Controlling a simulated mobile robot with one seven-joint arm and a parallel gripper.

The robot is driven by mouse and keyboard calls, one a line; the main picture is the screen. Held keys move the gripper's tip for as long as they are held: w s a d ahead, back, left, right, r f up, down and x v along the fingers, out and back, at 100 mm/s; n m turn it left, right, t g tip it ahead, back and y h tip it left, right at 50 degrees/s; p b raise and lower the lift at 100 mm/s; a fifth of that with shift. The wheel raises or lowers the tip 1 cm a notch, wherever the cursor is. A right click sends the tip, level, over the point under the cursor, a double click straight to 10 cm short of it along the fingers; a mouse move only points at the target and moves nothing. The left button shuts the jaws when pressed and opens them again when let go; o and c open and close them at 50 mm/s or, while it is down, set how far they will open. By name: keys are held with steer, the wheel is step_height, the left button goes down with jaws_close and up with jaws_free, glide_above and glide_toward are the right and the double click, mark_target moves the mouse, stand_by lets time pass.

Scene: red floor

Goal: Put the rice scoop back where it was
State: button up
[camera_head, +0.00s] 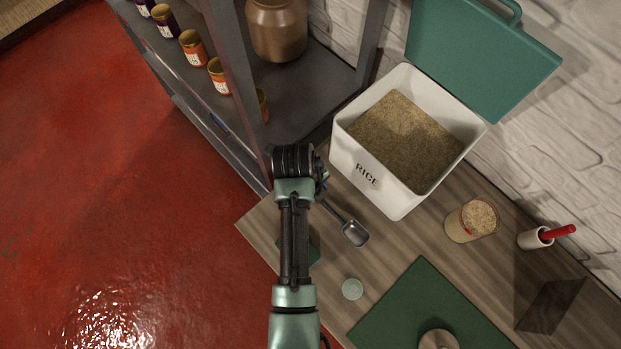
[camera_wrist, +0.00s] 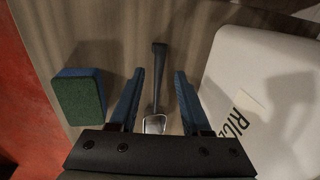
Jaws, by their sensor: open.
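The rice scoop (camera_head: 354,232) lies on the wooden counter in front of the white rice bin (camera_head: 346,158), its metal bowl toward the camera's lower right. My arm hides part of its dark handle in the head view. In the wrist view the scoop (camera_wrist: 157,78) lies between the two blue fingers of my gripper (camera_wrist: 159,72), handle pointing away. My gripper is open, with a gap on both sides of the handle. I cannot tell how far above the counter the fingers are. The bin stands open, filled with rice, and also shows at right in the wrist view (camera_wrist: 260,70).
A green and blue sponge (camera_wrist: 80,93) lies left of my gripper. A jar of rice (camera_head: 470,222), a white holder with a red handle (camera_head: 536,238), a small pale disc (camera_head: 352,289) and a green mat (camera_head: 425,300) are on the counter. A grey shelf (camera_head: 240,60) holds jars.

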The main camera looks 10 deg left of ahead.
step_height(320, 180, up, 8)
steer(key=s+a, duration=0.1)
steer(key=w+r+n+t+y, duration=0.1)
steer(key=w+r+n+t, duration=0.6)
steer(key=r, duration=0.7)
steer(key=w+r+n+t+y, duration=0.1)
steer(key=w+r+n+t, duration=0.35)
steer(key=w+r, duration=0.75)
steer(key=s+d+r+n+t, duration=0.1)
steer(key=s+r+n+t, duration=0.25)
steer(key=r, duration=0.85)
steer(key=s+d+r+n+t, duration=0.2)
steer(key=r+n+t, duration=0.15)
steer(key=r, duration=0.85)
steer(key=s+d+r+n+t, duration=0.2)
steer(key=s+r+n+t, duration=0.4)
steer(key=s+r, duration=0.6)
step_height(320, 180, up, 4)
steer(key=shift+n+t+h, duration=0.3)
steer(key=shift+n+t, duration=0.05)
steer(key=shift+t, duration=0.2)
steer(key=shift+c, duration=0.3)
